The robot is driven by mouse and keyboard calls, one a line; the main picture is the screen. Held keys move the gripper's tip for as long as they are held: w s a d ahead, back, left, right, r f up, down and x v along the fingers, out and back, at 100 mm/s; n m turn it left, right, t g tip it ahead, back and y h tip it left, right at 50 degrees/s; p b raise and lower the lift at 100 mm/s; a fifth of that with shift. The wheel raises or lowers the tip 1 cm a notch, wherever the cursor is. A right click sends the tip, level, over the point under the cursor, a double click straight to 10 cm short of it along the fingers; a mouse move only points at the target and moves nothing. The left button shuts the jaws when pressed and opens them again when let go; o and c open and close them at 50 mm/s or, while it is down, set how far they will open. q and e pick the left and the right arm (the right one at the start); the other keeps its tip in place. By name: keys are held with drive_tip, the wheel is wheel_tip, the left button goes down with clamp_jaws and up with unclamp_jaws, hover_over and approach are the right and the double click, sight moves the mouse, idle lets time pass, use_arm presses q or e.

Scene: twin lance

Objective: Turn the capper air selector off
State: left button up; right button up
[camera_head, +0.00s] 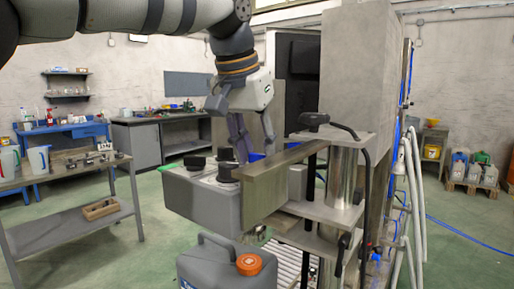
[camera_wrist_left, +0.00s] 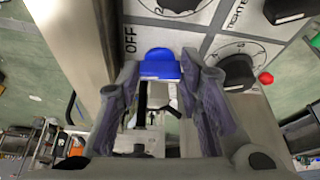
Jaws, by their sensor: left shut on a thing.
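The control box (camera_head: 205,200) is a grey case with black knobs on its sloped top. In the left wrist view its panel shows a blue selector (camera_wrist_left: 160,66) beside the printed word OFF. In the head view only a bit of blue (camera_head: 256,157) shows between the fingers. The selector's exact angle is hard to tell. My right gripper is not in view.
A flat metal bar (camera_head: 280,172) stands close to the box and fingers. A black-handled clamp frame (camera_head: 335,135) is to its right. A grey jug with an orange cap (camera_head: 249,264) stands in front. A shelf table (camera_head: 70,175) is at left, with open green floor beyond.

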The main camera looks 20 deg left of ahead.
use_arm(q)
drive_tip(key=m, duration=0.2)
drive_tip(key=m+h, duration=0.1)
drive_tip(key=m, duration=0.1)
drive_tip(key=shift+w+a+g+h, duration=0.1)
drive_tip(key=shift+a+g+h, duration=0.1)
drive_tip(key=shift+g+h, duration=0.1)
drive_tip(key=shift+m+g+h, duration=0.4)
drive_tip(key=shift+m, duration=1.3)
drive_tip(key=o, duration=0.9)
drive_tip(key=v, duration=0.7)
drive_tip(key=shift+a+r, duration=0.15)
drive_tip(key=shift+r, duration=0.1)
